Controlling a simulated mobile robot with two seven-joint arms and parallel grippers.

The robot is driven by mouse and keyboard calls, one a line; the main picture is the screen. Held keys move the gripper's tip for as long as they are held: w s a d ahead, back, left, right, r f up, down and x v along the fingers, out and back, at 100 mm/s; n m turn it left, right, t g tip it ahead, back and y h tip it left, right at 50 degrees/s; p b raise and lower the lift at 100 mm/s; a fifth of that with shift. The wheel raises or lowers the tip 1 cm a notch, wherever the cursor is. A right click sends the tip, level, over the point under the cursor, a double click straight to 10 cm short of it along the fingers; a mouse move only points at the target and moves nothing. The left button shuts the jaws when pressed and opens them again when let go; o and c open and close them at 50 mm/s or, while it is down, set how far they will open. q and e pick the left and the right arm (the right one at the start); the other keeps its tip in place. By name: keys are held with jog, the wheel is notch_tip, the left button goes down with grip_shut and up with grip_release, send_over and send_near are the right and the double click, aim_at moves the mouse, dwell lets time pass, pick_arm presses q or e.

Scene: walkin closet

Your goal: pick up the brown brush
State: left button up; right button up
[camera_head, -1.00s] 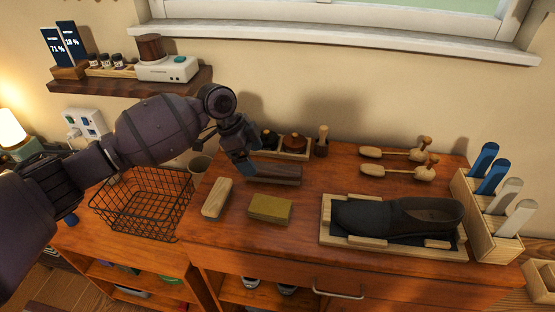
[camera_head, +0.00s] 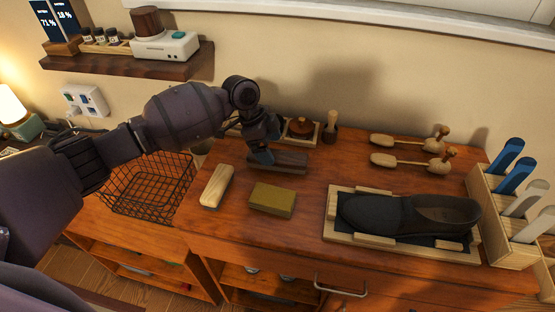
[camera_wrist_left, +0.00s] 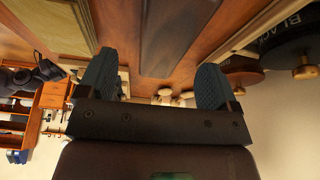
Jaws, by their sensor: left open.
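The brown brush (camera_head: 290,164), a long dark block, lies on the wooden dresser top behind the yellowish block. My left gripper (camera_head: 262,157) is over its left part in the head view and hides some of it. In the left wrist view the dark brush (camera_wrist_left: 172,38) shows beyond and between the two blue-grey fingertips of my left gripper (camera_wrist_left: 157,85). The fingers are wide apart, with nothing gripped. I cannot tell exactly how far they are above the brush. My right gripper is not in view.
A light wooden block (camera_head: 217,186) and a yellowish block (camera_head: 272,199) lie in front. A tray with round tins (camera_head: 302,130) stands close behind. A dark shoe (camera_head: 410,215) on a wooden tray is at right. A wire basket (camera_head: 148,187) sits lower left.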

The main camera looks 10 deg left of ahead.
aim_at(277, 155)
pick_arm(q)
jog(key=x, duration=0.4)
jog(key=shift+w+d+f, duration=0.15)
jog(key=shift+d+f, duration=0.05)
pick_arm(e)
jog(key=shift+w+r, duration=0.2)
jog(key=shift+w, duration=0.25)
pick_arm(q)
jog(key=shift+c, duration=0.6)
jog(key=c, duration=0.9)
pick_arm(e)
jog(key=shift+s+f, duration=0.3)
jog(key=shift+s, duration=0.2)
pick_arm(q)
jog(key=shift+r, duration=0.15)
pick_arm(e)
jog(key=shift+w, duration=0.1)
